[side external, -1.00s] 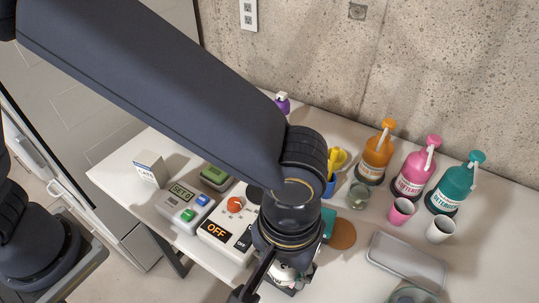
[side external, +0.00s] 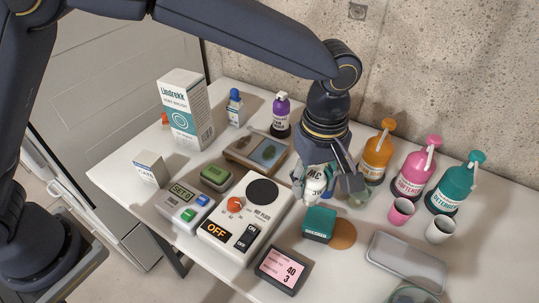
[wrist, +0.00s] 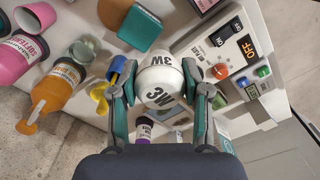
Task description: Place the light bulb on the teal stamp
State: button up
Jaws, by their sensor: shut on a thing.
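My gripper (side external: 326,182) is shut on the white light bulb (side external: 314,184), which is marked 3W. In the wrist view, the bulb (wrist: 160,82) sits between the two fingers of my gripper (wrist: 157,88). The teal stamp (side external: 319,222) is a small block on the table, nearer the camera than the bulb in the side view. The bulb appears raised and apart from it. The stamp also shows in the wrist view (wrist: 139,27), above and left of the bulb. My fingers hide part of the bulb.
A brown round coaster (side external: 343,235) lies beside the stamp. A hot plate controller (side external: 240,218) stands left, a pink-screened display (side external: 283,269) in front, and a grey tin (side external: 406,262) right. Orange (side external: 376,157), pink (side external: 415,172) and teal (side external: 453,190) bottles line the wall side.

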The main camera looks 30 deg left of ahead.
jog(key=w+f, duration=0.1)
jog(key=w+d+f, duration=0.1)
jog(key=f, duration=0.1)
jog(key=w+d+f, duration=0.1)
jog(key=shift+d+f, duration=0.1)
jog(key=shift+f, duration=1.8)
jog(key=o, duration=1.1)
jog(key=shift+f, duration=0.1)
jog(key=shift+o, duration=0.2)
